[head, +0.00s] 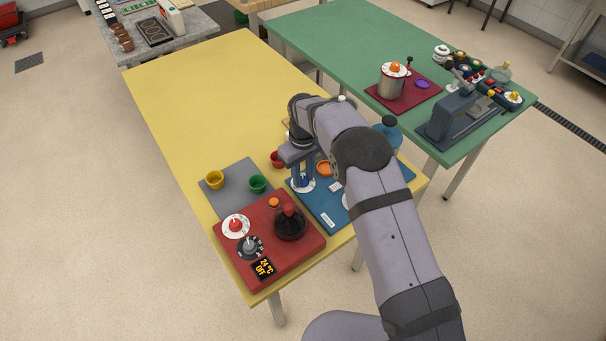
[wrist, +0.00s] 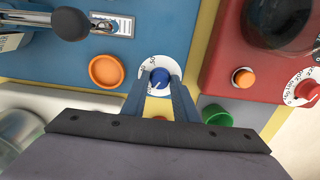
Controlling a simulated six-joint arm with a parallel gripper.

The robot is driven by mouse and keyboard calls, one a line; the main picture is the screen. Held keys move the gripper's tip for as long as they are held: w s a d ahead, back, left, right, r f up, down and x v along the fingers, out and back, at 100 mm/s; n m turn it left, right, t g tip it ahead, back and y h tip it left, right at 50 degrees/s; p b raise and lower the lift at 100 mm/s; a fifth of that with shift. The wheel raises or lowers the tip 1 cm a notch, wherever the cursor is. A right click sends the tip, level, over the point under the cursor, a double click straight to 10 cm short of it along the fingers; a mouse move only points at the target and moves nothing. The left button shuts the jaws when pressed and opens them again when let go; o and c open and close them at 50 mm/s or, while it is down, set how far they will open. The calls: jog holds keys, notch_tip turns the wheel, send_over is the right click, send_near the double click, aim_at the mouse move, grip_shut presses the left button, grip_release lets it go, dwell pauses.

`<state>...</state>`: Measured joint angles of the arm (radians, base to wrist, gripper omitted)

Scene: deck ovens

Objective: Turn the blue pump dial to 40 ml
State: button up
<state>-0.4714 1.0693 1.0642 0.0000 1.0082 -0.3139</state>
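The blue pump dial (wrist: 160,78) is a blue knob on a white scale disc, set on a blue panel (wrist: 75,58). It also shows in the head view (head: 304,183), low between my fingers. My gripper (wrist: 160,84) points down at the dial, one finger on each side of the knob. The fingers are apart with the knob between them; I cannot tell whether they touch it. The scale marks are partly covered by the fingers and too small to read. A small white mark shows on the knob.
An orange cup (wrist: 106,71) stands close left of the dial in the wrist view, with a black-balled lever (wrist: 70,23) beyond. A red panel (head: 290,257) with a red dial (head: 236,225) and a green cup (head: 258,184) are nearby. The far yellow table (head: 200,100) is clear.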

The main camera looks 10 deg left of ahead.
jog(key=shift+m, duration=0.4)
jog(key=m+b, duration=0.1)
jog(key=m, duration=0.1)
jog(key=shift+m, duration=0.4)
jog(key=m+b, duration=0.1)
jog(key=m, duration=0.3)
jog(key=shift+m, duration=0.3)
jog(key=m, duration=0.3)
jog(key=shift+m, duration=0.3)
jog(key=shift+w+r+m+b, duration=0.1)
jog(key=shift+m+b, duration=0.25)
jog(key=shift+m, duration=1.65)
jog(key=o, duration=1.1)
jog(key=shift+c, duration=0.2)
